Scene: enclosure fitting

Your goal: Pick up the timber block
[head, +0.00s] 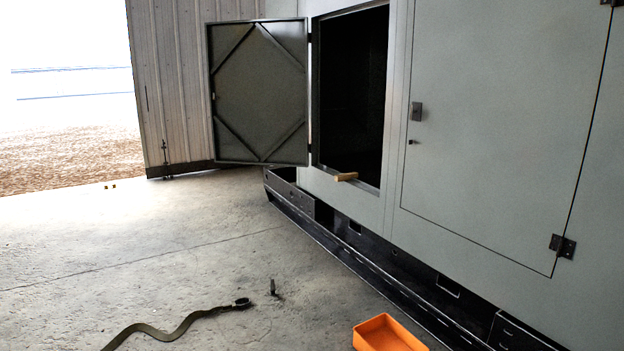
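The timber block (346,177) is a small light-brown piece of wood. It lies at the bottom edge of the open doorway (350,100) in the grey enclosure, and one end juts out over the sill. The inside of the doorway behind it is dark, so I cannot tell how far the block reaches in. Neither of my grippers shows in the head view.
The open door panel (258,92) stands out left of the doorway. A closed door (500,130) is on the right. On the concrete floor (150,240) lie an orange tray (385,336), a strap (180,328) and a small dark upright object (273,287).

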